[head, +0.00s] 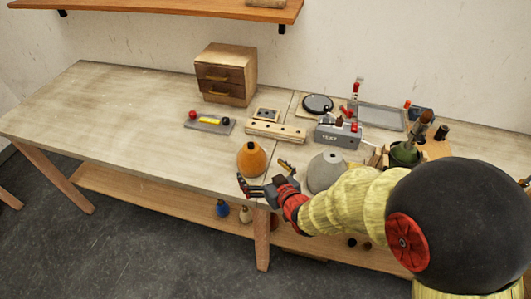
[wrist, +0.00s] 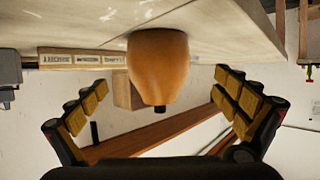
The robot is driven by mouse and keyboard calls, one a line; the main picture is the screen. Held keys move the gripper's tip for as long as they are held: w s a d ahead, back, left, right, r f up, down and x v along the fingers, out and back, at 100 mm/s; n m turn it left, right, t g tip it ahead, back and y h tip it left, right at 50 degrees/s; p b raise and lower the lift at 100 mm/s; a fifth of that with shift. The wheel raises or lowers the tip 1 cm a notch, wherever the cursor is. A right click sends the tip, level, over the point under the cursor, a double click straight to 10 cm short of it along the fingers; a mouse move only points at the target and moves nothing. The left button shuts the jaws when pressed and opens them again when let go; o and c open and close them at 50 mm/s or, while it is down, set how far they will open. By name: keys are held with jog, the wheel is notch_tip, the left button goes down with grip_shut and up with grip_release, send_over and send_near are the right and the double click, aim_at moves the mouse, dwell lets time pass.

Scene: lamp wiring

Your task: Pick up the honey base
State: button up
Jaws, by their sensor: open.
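The honey base (head: 252,160) is a rounded orange-brown body with a narrow dark tip, standing upright near the front edge of the table. My gripper (head: 263,173) is at the table's front edge, just in front of the base. Its fingers are spread apart and hold nothing. In the wrist view, which looks upside down, the honey base (wrist: 158,65) appears centred between the two spread fingers of my gripper (wrist: 153,82), beyond their tips. No finger visibly touches it.
A grey base (head: 325,172) stands right of the honey base, close to my arm. Behind are a wooden block with holes (head: 275,131), a grey tester (head: 338,133) and a drawer box (head: 226,75). The table's left part (head: 100,115) is clear. A blue base (head: 222,209) sits on the lower shelf.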

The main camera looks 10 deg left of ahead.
aim_at(257, 167)
jog(key=shift+b+x, duration=0.4)
jog(key=shift+x, duration=1.15)
jog(key=b+x, duration=0.1)
jog(key=x, duration=0.3)
jog(key=shift+w+d+f+b, duration=0.1)
jog(key=shift+d+f+b, duration=0.05)
jog(key=shift+f+b, duration=0.15)
jog(key=shift+w+a, duration=0.35)
jog(key=shift+c, duration=0.9)
jog(key=c, duration=1.9)
jog(key=shift+w+r, duration=0.1)
jog(key=shift+r, duration=0.15)
jog(key=shift+c, duration=0.6)
